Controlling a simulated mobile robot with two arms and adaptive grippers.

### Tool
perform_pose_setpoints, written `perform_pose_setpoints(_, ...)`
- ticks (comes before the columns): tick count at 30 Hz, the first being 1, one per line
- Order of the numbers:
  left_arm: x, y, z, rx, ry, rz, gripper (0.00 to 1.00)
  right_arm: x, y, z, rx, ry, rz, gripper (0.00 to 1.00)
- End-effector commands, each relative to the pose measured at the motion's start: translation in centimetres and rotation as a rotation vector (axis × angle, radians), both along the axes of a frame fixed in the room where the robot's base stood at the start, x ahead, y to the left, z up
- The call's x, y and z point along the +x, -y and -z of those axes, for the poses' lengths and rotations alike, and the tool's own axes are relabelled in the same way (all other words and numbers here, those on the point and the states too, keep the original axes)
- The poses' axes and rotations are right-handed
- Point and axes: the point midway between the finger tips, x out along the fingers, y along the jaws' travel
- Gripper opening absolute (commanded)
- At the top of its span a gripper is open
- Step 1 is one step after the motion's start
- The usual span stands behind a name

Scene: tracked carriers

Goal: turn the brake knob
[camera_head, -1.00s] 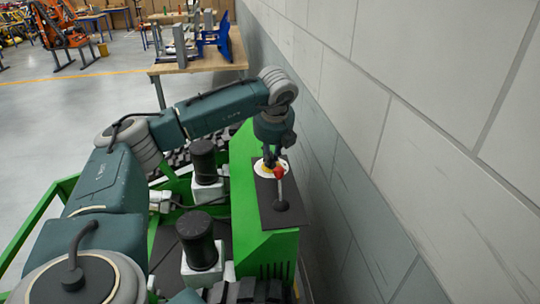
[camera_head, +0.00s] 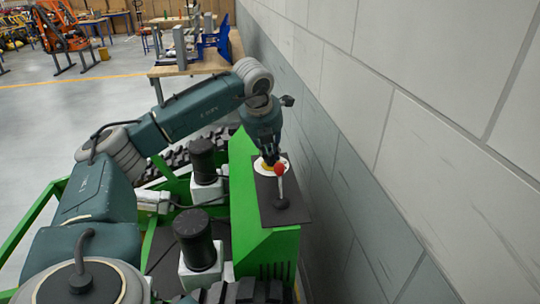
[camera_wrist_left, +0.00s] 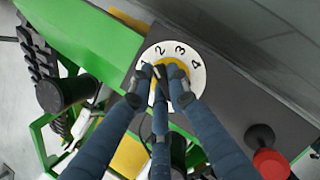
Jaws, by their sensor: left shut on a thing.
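The brake knob (camera_wrist_left: 172,64) is yellow and sits in the middle of a white round dial (camera_wrist_left: 197,81) with black numbers; 2, 3 and 4 can be read. The dial (camera_head: 259,168) lies on a dark plate on top of the green carrier. My left gripper (camera_wrist_left: 164,75) comes down from above and is shut on the knob, its blue-grey fingers around it. In the head view my left gripper (camera_head: 269,157) hides most of the knob. No pointer mark on the knob can be made out. My right gripper is not in view.
A lever with a red ball (camera_head: 279,169) stands on the dark plate (camera_head: 296,208) close to the dial. A grey block wall (camera_head: 400,140) runs close along the right side. Black cylinders (camera_head: 196,240) stand on the green carrier (camera_head: 250,240) to the left.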

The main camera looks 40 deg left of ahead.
Motion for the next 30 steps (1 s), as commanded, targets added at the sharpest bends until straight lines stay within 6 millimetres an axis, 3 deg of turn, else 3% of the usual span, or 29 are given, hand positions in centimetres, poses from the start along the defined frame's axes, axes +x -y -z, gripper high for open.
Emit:
perform_pose_setpoints(11,0.09,-0.10,-0.12,0.001,0.003,0.162,0.00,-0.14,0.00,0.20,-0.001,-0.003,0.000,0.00)
perform_pose_setpoints(26,0.12,-0.12,-0.17,0.002,0.003,0.185,0.00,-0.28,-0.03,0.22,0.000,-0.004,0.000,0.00)
perform_pose_setpoints(27,0.12,-0.12,-0.17,0.002,0.003,0.185,0.18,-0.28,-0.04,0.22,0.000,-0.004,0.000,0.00)
perform_pose_setpoints(28,0.12,-0.12,-0.17,0.001,0.003,0.184,0.24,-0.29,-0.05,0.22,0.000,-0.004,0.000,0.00)
perform_pose_setpoints(30,0.11,-0.11,-0.15,0.001,0.003,0.184,0.24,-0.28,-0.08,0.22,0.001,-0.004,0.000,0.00)
